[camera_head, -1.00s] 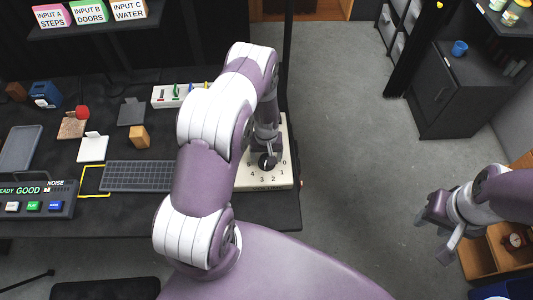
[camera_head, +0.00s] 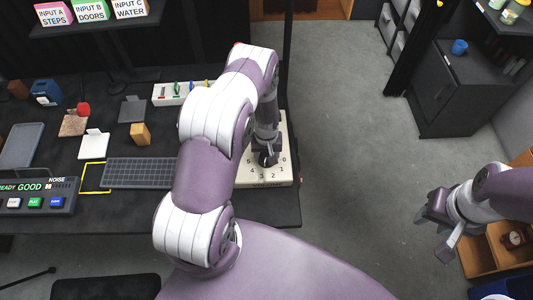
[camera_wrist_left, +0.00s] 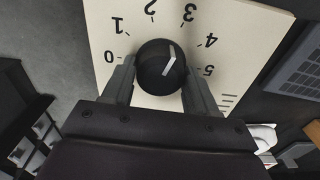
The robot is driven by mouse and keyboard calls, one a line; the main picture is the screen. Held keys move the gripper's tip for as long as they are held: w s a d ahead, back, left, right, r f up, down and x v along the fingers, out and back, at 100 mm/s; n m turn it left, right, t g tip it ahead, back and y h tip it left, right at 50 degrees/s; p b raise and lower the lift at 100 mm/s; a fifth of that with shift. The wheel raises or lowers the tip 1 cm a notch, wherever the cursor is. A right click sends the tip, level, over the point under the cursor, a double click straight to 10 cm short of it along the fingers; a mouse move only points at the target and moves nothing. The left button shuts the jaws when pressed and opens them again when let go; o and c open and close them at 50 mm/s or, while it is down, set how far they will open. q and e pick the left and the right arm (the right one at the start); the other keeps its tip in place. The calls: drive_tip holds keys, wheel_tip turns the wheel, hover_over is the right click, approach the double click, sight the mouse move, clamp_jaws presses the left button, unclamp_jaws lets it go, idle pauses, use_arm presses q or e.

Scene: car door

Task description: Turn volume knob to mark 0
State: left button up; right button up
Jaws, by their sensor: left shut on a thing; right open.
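The black round volume knob (camera_wrist_left: 160,67) stands on a cream panel (camera_wrist_left: 240,25) with printed marks 0 to 5. In the left wrist view its white pointer line points up and slightly right, roughly toward the 3. My left gripper (camera_wrist_left: 160,82) is shut on the knob, one finger at each side. In the head view the left gripper (camera_head: 266,158) is over the panel (camera_head: 275,178), and the knob is mostly hidden there. My right gripper (camera_head: 434,236) is open and empty, far right over the floor side, away from the panel.
A dark keyboard (camera_head: 142,172) lies left of the panel, beside a yellow frame (camera_head: 92,178). A wooden block (camera_head: 140,133) and a white box with coloured levers (camera_head: 180,93) stand behind. The floor (camera_head: 345,130) right of the table is clear.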

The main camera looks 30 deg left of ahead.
use_arm(q)
drive_tip(key=shift+c, duration=0.2)
drive_tip(key=shift+s+n, duration=0.1)
drive_tip(key=shift+n, duration=0.3)
drive_tip(key=n+b, duration=0.2)
drive_tip(key=n, duration=0.1)
drive_tip(key=n+b, duration=0.2)
drive_tip(key=n, duration=0.4)
drive_tip(key=shift+n+b, duration=0.3)
drive_tip(key=n+b, duration=0.1)
drive_tip(key=n, duration=0.4)
drive_tip(key=shift+r, duration=0.1)
drive_tip(key=n+b, duration=0.1)
drive_tip(key=n, duration=0.4)
drive_tip(key=shift+n, duration=0.4)
drive_tip(key=shift+r, duration=0.1)
